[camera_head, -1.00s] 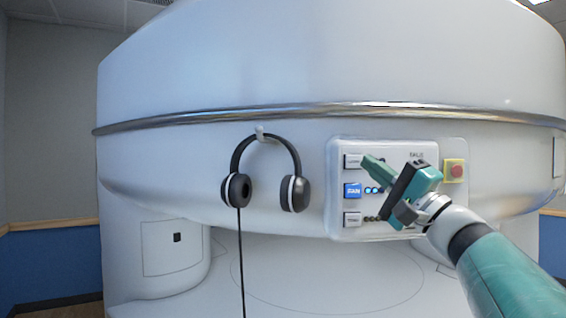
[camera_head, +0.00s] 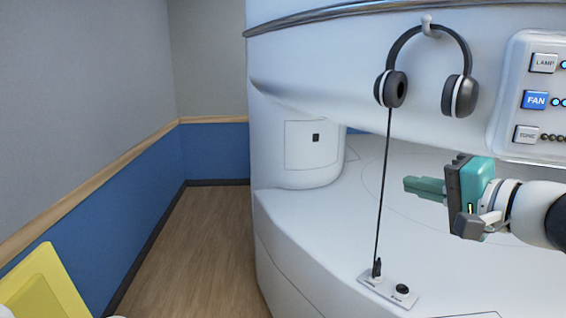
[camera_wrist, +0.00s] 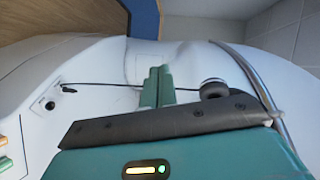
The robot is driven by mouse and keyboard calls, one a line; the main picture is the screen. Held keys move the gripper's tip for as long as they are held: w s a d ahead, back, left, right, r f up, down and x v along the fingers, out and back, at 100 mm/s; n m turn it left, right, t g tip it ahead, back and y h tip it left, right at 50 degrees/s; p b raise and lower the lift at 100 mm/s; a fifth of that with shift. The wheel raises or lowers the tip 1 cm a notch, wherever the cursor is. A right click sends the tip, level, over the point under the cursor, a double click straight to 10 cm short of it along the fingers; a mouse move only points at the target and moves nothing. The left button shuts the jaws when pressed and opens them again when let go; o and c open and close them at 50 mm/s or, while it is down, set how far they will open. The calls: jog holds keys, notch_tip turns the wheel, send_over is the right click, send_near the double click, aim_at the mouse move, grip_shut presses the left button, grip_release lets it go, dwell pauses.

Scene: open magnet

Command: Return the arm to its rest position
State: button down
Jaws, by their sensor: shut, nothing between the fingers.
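My gripper (camera_head: 408,184) is at the right of the head view, in front of the white magnet (camera_head: 290,220) and below the control panel (camera_head: 512,95). Its teal fingers point left and are shut together with nothing between them. In the wrist view the closed fingers (camera_wrist: 158,86) point up, toward the magnet's white surface. The gripper appears apart from the headphones and their cable in the head view. My forearm runs off the right edge of the picture.
Black headphones (camera_head: 461,95) hang from a hook on the magnet; their cable (camera_head: 383,200) drops to a socket plate (camera_head: 388,289). The panel has a lit blue FAN button (camera_head: 536,100). Wooden floor (camera_head: 190,260) is clear at left. A yellow object (camera_head: 45,285) stands lower left.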

jog(key=s+a+f+n+g+h, duration=0.1)
jog(key=s+a+f+n+g, duration=0.2)
jog(key=f, duration=0.4)
jog(key=s+a+f+n+g+h, duration=0.1)
jog(key=s+a+f+g, duration=0.1)
jog(key=a+f, duration=0.35)
jog(key=s+f+n+g+h, duration=0.3)
jog(key=s+f+n+h, duration=0.2)
jog(key=f, duration=0.7)
jog(key=s+h, duration=0.1)
jog(key=s, duration=0.1)
jog(key=shift+s+d+f, duration=0.15)
jog(key=shift+s+d, duration=0.15)
jog(key=shift+d, duration=0.05)
jog(key=shift+d, duration=0.15)
